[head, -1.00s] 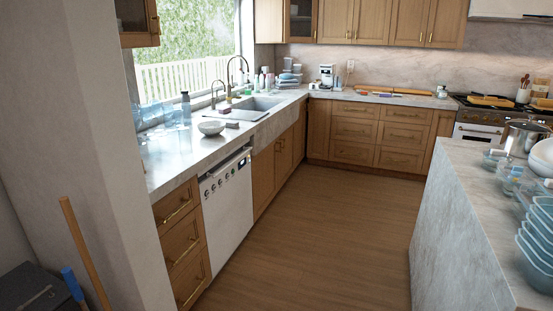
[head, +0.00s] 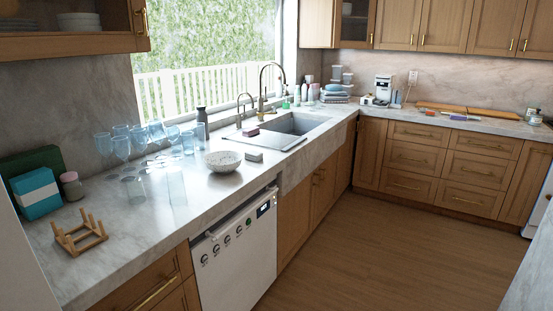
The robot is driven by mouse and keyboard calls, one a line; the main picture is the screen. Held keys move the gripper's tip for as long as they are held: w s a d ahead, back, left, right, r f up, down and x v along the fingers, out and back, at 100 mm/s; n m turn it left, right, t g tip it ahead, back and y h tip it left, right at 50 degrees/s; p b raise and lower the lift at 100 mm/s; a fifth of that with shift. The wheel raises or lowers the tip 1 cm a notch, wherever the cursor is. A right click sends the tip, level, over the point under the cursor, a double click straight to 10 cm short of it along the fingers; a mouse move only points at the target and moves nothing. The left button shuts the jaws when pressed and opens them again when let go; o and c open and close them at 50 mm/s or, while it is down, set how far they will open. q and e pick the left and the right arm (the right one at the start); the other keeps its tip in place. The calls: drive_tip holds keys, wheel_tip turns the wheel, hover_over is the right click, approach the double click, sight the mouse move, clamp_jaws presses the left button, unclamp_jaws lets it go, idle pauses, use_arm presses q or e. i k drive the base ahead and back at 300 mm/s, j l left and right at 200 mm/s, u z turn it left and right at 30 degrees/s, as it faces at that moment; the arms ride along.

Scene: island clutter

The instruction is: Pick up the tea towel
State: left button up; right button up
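I cannot make out a tea towel for certain in the head view. A pale teal, low rounded item (head: 335,88) lies in the far corner of the counter by stacked containers. It is too small to tell whether it is cloth. Neither of my grippers shows in this view.
The marble counter (head: 120,245) runs along the window, with glasses (head: 122,148), a speckled bowl (head: 223,161), a wooden rack (head: 78,236) and a teal box (head: 36,193). The sink (head: 295,124) is beyond. The wooden floor (head: 350,250) is clear; an island edge (head: 530,270) stands at right.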

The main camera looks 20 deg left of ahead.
sight(255, 157)
drive_tip(key=i+u, duration=0.1)
drive_tip(key=i, duration=0.45)
drive_tip(key=i+l+u, duration=0.1)
drive_tip(key=i, duration=0.45)
drive_tip(key=i+l+u, duration=0.1)
drive_tip(key=i+l, duration=0.15)
drive_tip(key=i, duration=0.35)
drive_tip(key=i+u, duration=0.3)
drive_tip(key=u, duration=0.15)
drive_tip(key=i+l+u, duration=0.15)
drive_tip(key=i+u, duration=0.15)
drive_tip(key=u, duration=0.2)
drive_tip(key=i+l+u, duration=0.25)
drive_tip(key=u, duration=0.2)
drive_tip(key=i+l+u, duration=0.25)
drive_tip(key=u, duration=0.2)
drive_tip(key=i+l+u, duration=0.25)
drive_tip(key=l+u, duration=0.25)
